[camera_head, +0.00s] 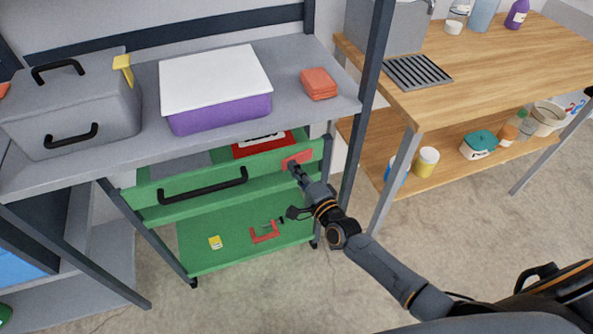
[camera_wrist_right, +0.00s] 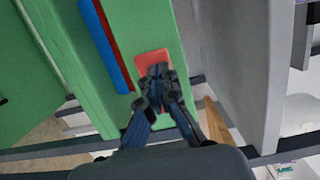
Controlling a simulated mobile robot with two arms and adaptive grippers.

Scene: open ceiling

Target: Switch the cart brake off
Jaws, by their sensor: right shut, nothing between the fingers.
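The green cart (camera_head: 162,196) stands under the grey shelf, with a black handle (camera_head: 203,186) across its front. A red panel (camera_head: 297,158) sits at the right end of its upper front; I take it to be the brake switch. It also shows in the right wrist view (camera_wrist_right: 152,59). My right gripper (camera_head: 294,170) is shut and empty, its fingertips at the panel's lower part. In the right wrist view the gripper (camera_wrist_right: 158,72) covers the panel's lower part; I cannot tell whether they touch. My left gripper is not in view.
The grey shelf (camera_head: 300,66) above the cart bears a grey toolbox (camera_head: 70,105), a purple box with a white lid (camera_head: 215,88) and red cloths (camera_head: 319,84). A dark post (camera_head: 368,100) stands right of the cart. A wooden table (camera_head: 480,65) is further right. Concrete floor (camera_head: 460,230) is clear.

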